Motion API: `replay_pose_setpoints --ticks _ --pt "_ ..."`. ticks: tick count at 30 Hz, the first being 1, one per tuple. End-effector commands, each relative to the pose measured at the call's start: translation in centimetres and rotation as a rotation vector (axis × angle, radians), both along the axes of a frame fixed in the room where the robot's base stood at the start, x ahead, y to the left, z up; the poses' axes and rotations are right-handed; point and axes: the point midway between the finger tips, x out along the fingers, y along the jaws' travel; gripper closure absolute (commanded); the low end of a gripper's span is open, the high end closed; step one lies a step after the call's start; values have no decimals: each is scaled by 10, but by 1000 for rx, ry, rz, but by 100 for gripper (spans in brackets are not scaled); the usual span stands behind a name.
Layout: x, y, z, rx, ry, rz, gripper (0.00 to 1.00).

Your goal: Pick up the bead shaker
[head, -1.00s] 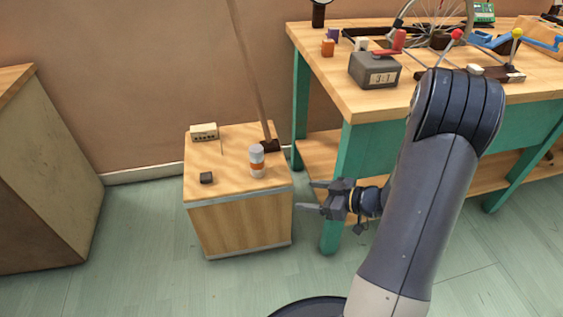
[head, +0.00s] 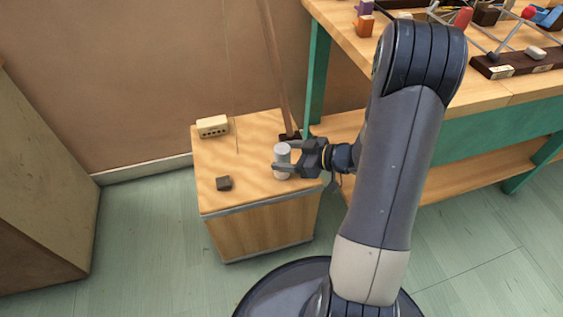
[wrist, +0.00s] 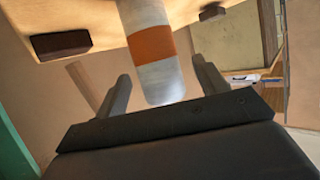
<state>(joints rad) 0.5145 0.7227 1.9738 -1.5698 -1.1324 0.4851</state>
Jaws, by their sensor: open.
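The bead shaker (head: 282,153) is a small pale upright cylinder on the right part of a low wooden box. In the wrist view the shaker (wrist: 150,45) shows an orange band between pale grey parts. My gripper (head: 282,160) is open, coming in from the right, with its fingers around the shaker in the head view. In the wrist view the shaker stands ahead, between the two fingers (wrist: 158,90), with gaps on both sides. Part of the shaker is hidden by a finger in the head view.
The low wooden box (head: 245,185) also bears a cream block with holes (head: 212,127), a small dark block (head: 223,183) and a dark foot with a tall rod (head: 272,60). A workbench (head: 480,105) stands at the right. Open floor (head: 150,240) lies left of the box.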

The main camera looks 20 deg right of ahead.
Motion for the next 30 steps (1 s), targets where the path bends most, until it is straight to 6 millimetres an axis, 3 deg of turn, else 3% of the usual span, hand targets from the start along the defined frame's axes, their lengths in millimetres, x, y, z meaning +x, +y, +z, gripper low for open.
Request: replay_pose_setpoints --ticks 7,16,30 --pt "20 23 -15 -1 -1 3 31" --pt "23 26 -14 0 0 -1 31" --pt "22 26 -14 0 0 0 69"
